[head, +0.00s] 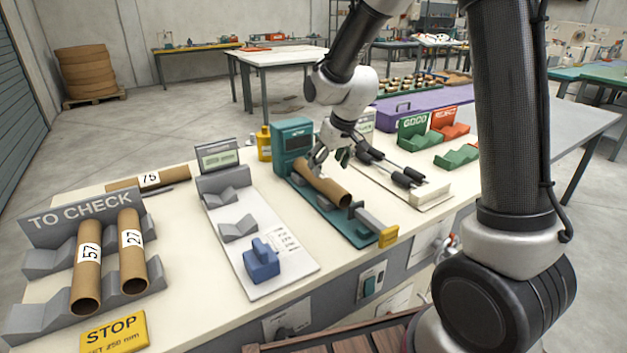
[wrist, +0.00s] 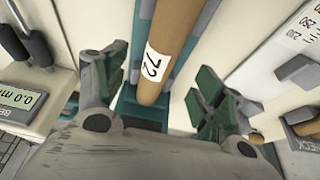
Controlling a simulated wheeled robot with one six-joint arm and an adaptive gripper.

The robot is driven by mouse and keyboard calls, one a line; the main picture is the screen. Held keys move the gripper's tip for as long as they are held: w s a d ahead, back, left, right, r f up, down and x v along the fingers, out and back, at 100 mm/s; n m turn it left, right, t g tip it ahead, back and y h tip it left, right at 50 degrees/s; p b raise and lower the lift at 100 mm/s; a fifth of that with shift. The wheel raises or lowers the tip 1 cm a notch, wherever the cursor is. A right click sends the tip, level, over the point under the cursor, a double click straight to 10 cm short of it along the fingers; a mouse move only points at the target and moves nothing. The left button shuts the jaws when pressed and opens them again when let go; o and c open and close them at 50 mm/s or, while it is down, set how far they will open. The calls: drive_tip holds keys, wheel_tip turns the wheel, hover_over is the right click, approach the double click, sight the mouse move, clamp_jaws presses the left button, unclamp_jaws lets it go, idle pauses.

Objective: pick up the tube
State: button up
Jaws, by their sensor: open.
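A brown cardboard tube (head: 328,187) lies along a teal measuring fixture (head: 357,232) on the bench. In the wrist view the tube (wrist: 176,32) carries a white label that reads 72. My gripper (head: 330,158) is over the far end of this tube. In the wrist view my gripper (wrist: 160,75) is open, with one green-padded finger on each side of the tube's end and a gap to both. Other tubes are 57 (head: 87,262) and 27 (head: 131,250) in the grey "TO CHECK" rack (head: 80,213), and 75 (head: 165,178) lying behind it.
A grey scale stand (head: 239,228) with a blue block (head: 261,262) is left of the fixture. A gauge with black-handled rods (head: 402,177) is close on its right. Green GOOD (head: 412,140) and red (head: 448,125) cradles stand farther right. A yellow bottle (head: 264,143) is behind.

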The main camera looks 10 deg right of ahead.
sight(322, 175)
drive_tip(key=x, duration=0.7)
drive_tip(key=shift+w+a+f, duration=0.2)
drive_tip(key=shift+w+f, duration=0.1)
drive_tip(key=c, duration=1.1)
